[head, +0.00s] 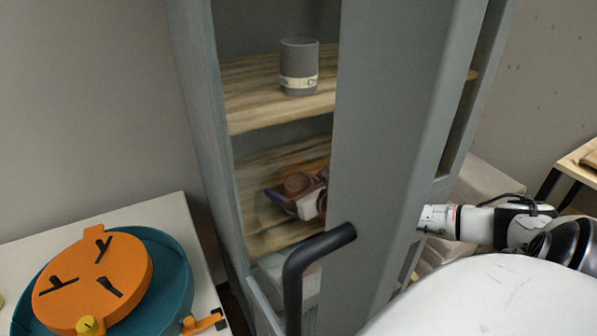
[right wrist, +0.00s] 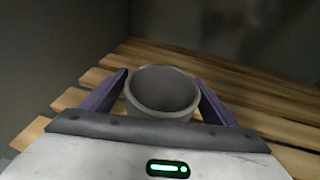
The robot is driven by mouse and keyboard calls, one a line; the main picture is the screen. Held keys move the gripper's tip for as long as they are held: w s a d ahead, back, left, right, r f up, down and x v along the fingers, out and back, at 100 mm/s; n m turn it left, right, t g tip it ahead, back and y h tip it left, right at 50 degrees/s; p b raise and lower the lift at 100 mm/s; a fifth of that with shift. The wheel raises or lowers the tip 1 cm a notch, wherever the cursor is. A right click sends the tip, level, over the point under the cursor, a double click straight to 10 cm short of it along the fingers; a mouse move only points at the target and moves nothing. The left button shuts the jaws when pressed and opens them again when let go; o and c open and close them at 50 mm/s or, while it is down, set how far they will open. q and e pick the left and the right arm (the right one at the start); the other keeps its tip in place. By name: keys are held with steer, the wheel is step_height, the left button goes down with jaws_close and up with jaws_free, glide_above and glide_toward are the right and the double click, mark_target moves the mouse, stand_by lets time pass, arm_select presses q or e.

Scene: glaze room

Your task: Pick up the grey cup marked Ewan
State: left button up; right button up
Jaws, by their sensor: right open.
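In the head view a grey cup (head: 299,60) stands upright on the upper shelf. A pale band near its base carries a mark that looks like a C; the rest is turned away. No gripper shows beside this cup. In the right wrist view a grey cup (right wrist: 162,94) stands upright on wooden slats, its round mouth facing up. My right gripper (right wrist: 161,77) is open, with a purple finger on each side of this cup. No name shows on it from here. My left gripper is not in view.
The grey cabinet panel (head: 390,130) with a black handle (head: 318,248) hides much of the shelves. At left, a white table (head: 168,208) bears a teal tray (head: 180,283) with an orange disc (head: 120,262).

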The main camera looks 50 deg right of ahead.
steer(key=c, duration=1.3)
steer(key=shift+c, duration=0.2)
steer(key=shift+r, duration=0.15)
